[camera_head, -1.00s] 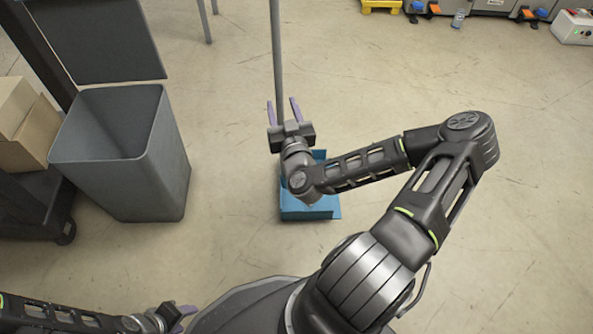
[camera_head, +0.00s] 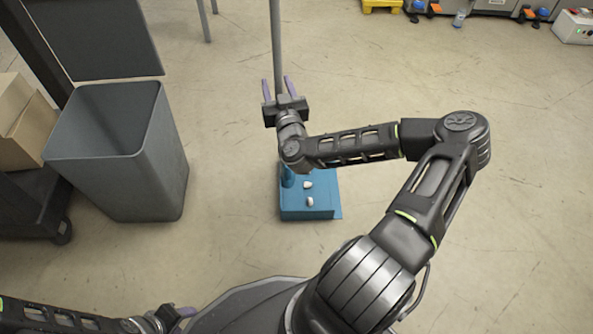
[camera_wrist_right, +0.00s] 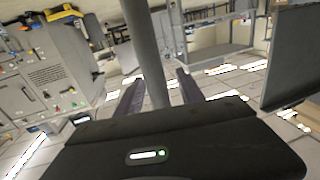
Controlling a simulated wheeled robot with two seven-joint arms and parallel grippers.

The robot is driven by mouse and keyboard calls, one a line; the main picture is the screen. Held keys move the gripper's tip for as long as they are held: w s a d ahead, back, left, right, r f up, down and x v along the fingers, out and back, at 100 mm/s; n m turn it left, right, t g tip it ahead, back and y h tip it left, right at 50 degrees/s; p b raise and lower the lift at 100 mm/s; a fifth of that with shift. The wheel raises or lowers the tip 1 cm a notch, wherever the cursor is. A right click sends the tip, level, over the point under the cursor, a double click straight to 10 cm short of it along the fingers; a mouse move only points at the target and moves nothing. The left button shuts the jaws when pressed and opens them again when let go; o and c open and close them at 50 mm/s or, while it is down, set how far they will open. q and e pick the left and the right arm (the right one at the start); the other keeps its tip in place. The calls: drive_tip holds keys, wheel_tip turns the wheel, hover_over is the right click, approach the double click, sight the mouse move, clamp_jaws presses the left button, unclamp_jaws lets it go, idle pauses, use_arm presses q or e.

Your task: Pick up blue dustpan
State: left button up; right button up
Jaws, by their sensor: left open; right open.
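The blue dustpan (camera_head: 322,208) stands on the floor below my right forearm, with two small white pieces in its tray. A tall grey pole (camera_head: 276,40) rises above it, in line with its blue socket (camera_head: 287,180); my wrist hides the stretch between. My right gripper (camera_head: 278,88) is open, its purple fingers on either side of the pole. The right wrist view shows the pole (camera_wrist_right: 143,45) between the two spread fingers (camera_wrist_right: 157,90); I cannot tell whether they touch it. My left gripper (camera_head: 184,313) is open, low at the bottom left, away from the dustpan.
A grey bin (camera_head: 125,170) stands left of the dustpan. Beside it is a dark cart (camera_head: 40,205) with cardboard boxes (camera_head: 22,120). Machines and a small bottle (camera_head: 459,19) are at the far right. The floor (camera_head: 530,200) to the right is clear.

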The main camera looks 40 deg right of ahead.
drive_tip(key=shift+c, duration=0.5)
clamp_jaws()
idle(0.3)
drive_tip(key=shift+r, duration=0.1)
